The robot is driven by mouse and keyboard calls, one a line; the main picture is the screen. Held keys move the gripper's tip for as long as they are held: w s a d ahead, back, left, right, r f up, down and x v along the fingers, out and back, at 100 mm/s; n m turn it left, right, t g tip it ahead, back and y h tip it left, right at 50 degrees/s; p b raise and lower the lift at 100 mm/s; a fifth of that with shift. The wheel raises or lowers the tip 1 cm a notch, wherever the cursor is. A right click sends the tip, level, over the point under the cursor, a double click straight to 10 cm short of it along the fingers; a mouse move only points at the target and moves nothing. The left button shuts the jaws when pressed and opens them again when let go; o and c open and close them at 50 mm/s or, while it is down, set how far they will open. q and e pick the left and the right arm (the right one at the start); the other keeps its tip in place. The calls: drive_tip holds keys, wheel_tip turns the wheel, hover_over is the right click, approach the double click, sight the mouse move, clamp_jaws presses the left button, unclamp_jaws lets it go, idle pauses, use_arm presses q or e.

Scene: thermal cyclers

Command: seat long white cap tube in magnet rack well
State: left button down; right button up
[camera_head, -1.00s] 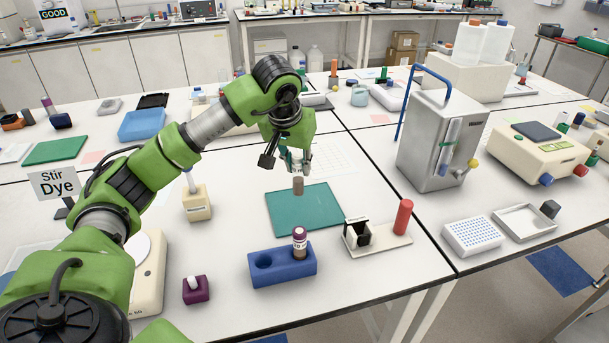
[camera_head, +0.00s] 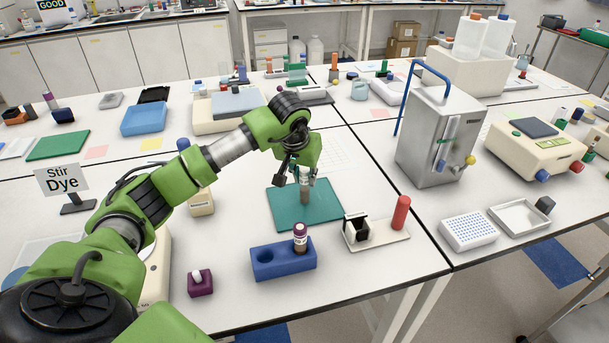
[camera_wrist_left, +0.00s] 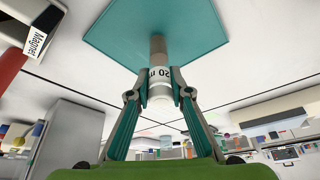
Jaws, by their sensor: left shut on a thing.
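My left gripper (camera_head: 304,178) is shut on a tube (camera_head: 304,194) with brownish contents. In the left wrist view the fingers (camera_wrist_left: 160,93) pinch the tube (camera_wrist_left: 158,66) near its white cap (camera_wrist_left: 160,101), and a printed "20 m" label shows. The tube is about upright over the teal mat (camera_head: 328,212); I cannot tell whether its lower end touches the mat. The magnet rack (camera_head: 357,228), a black holder on a pale base beside a red cylinder, stands right and nearer. Its "Magnet" sign (camera_wrist_left: 38,41) shows in the wrist view. My right gripper is out of view.
A blue rack (camera_head: 284,266) holding a purple-capped tube stands in front of the mat. A small purple block (camera_head: 200,285) is to its left. A grey metal box (camera_head: 437,140) with a blue handle stands at right.

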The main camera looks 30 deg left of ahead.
use_arm(q)
drive_tip(key=shift+f, duration=0.25)
drive_tip(key=c, duration=1.8)
unclamp_jaws()
drive_tip(key=shift+r, duration=0.1)
drive_tip(key=shift+c, duration=0.2)
drive_tip(key=shift+r, duration=0.1)
